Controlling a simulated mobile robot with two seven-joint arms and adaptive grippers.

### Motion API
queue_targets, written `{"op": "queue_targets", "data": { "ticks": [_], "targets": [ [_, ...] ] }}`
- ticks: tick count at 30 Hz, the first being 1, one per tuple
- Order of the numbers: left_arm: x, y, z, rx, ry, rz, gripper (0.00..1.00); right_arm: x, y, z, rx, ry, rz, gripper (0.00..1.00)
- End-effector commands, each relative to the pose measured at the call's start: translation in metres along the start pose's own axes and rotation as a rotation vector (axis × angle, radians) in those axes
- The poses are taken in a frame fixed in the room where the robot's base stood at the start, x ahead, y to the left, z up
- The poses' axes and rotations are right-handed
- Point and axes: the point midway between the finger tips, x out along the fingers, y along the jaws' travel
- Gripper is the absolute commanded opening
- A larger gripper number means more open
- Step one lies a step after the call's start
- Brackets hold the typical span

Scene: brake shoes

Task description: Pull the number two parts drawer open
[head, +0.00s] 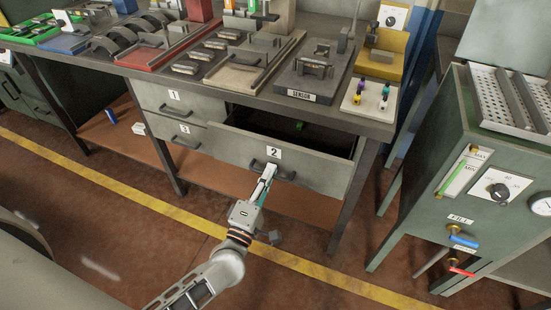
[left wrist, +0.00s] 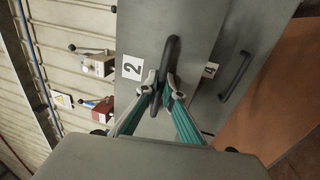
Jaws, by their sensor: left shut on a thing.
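The number two drawer (head: 322,174) is a grey drawer under the workbench, marked 2, and it stands pulled out with its dark inside showing. A small green thing (head: 299,126) lies inside near the back. Its black bar handle (head: 287,177) is on the front face. My left gripper (head: 268,171) is shut on this handle. In the left wrist view the green-padded fingers (left wrist: 163,90) close around the handle (left wrist: 172,50) beside the 2 label (left wrist: 132,67). My right gripper is not in view.
Drawers one (head: 173,97) and three (head: 184,130) are shut at the left. A drawer marked 4 (left wrist: 211,71) with its own handle shows in the left wrist view. A green cabinet (head: 427,190) with dial and valves stands at the right. Brake parts and trays cover the bench top.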

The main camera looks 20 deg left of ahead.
Motion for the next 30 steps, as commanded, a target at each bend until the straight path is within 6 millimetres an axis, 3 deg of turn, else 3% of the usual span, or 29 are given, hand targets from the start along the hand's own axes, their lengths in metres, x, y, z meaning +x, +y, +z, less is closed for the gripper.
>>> {"op": "queue_targets", "data": {
  "ticks": [9,18,24,30],
  "targets": [
    [-0.089,0.019,0.001,-0.001,-0.003,-0.001,0.00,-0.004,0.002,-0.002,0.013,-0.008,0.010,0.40],
    [-0.164,0.031,0.001,-0.001,-0.003,-0.002,0.00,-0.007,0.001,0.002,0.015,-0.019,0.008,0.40],
    [-0.198,0.037,0.001,0.000,-0.002,-0.001,0.00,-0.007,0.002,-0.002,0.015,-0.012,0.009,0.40],
    [-0.217,0.041,0.001,0.000,-0.002,0.000,0.00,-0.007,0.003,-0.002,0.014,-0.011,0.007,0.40]
  ]
}}
